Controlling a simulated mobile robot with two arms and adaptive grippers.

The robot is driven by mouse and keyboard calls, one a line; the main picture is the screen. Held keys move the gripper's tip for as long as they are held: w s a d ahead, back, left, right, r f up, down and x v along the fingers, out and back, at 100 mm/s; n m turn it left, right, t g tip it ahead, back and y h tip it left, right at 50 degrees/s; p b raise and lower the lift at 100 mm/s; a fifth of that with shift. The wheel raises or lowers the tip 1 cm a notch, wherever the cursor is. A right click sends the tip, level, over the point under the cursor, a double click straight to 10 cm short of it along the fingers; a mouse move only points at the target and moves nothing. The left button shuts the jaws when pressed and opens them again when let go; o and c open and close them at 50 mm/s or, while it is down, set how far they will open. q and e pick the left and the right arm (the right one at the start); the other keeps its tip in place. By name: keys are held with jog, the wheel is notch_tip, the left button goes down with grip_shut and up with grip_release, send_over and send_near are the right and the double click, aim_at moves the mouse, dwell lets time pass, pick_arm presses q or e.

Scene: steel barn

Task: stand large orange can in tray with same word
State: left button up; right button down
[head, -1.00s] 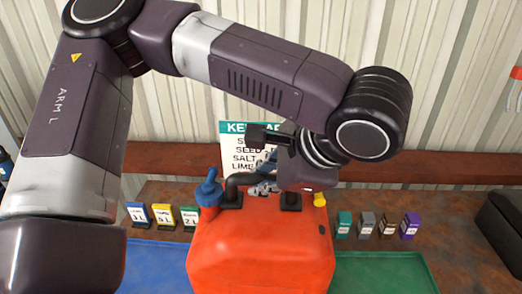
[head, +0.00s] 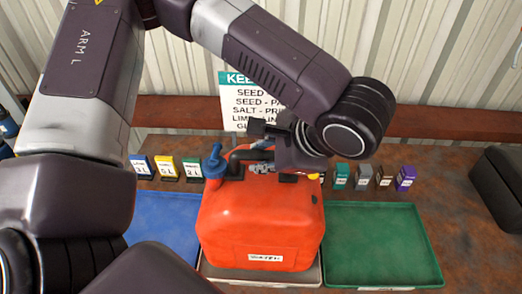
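A blue tray (head: 165,222) is to the left and a green tray (head: 385,245) to the right, both empty where seen. My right gripper is not in view.
Small teal, grey, brown and purple (head: 405,178) containers stand behind the green tray. A sign (head: 240,100) is behind. A black case (head: 503,185) is at far right.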

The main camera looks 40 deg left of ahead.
pick_arm(q)
jog(key=shift+o, duration=0.9)
jog(key=shift+s, duration=0.1)
jog(key=shift+d+r, duration=0.15)
jog(key=shift+d, duration=0.05)
jog(key=b+v, duration=0.2)
jog(key=v, duration=0.9)
jog(key=shift+d+r, duration=0.2)
jog(key=shift+r, duration=0.05)
jog(key=shift+s, duration=0.1)
